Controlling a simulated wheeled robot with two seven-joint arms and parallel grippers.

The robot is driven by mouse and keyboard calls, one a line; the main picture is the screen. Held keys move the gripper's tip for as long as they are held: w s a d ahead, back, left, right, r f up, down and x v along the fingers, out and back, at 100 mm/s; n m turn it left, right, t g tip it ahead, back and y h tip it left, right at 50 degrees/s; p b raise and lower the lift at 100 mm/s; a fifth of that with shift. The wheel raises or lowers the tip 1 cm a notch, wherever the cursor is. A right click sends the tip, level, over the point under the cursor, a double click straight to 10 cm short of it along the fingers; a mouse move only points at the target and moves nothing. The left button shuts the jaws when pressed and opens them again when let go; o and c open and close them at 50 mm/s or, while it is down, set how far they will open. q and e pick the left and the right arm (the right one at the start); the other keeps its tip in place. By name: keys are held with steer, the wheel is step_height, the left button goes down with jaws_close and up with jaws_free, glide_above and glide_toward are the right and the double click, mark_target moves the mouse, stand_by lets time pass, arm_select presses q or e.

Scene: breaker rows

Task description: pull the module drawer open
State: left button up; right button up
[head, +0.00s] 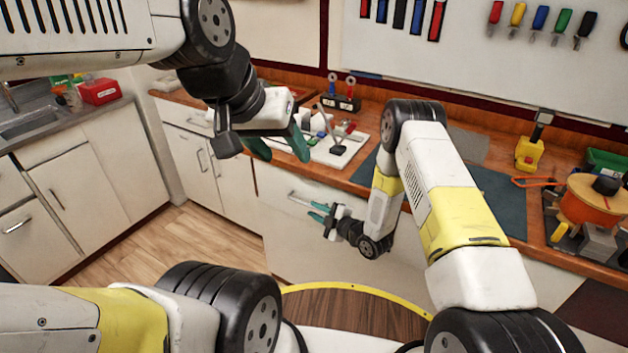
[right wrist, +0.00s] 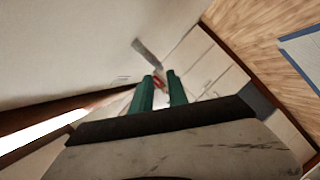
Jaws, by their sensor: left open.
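The module drawer (head: 275,181) is a white front under the wooden counter, with a grey bar handle (head: 292,196). It looks flush with the cabinet. My right gripper (head: 314,211) is at the right part of the handle, its green fingers parted and pointing left. In the right wrist view the handle (right wrist: 147,52) lies just beyond the fingertips (right wrist: 161,74), with a gap between the fingers. I cannot tell whether they touch it. My left gripper (head: 280,150) is open and empty, higher up, in front of the counter edge.
On the counter are a white tray (head: 352,155) with small parts, a dark mat (head: 497,195), a yellow tool (head: 529,154) and an orange spool (head: 590,200). White cabinets (head: 105,170) stand at left. The wooden floor (head: 180,240) between is clear.

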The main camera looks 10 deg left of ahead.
mark_target(302, 203)
steer(key=shift+w+a+f, duration=0.2)
steer(key=shift+w+a, duration=0.05)
steer(key=shift+w, duration=0.05)
steer(key=x, duration=0.7)
steer(key=shift+a, duration=0.15)
jaws_close()
stand_by(1.1)
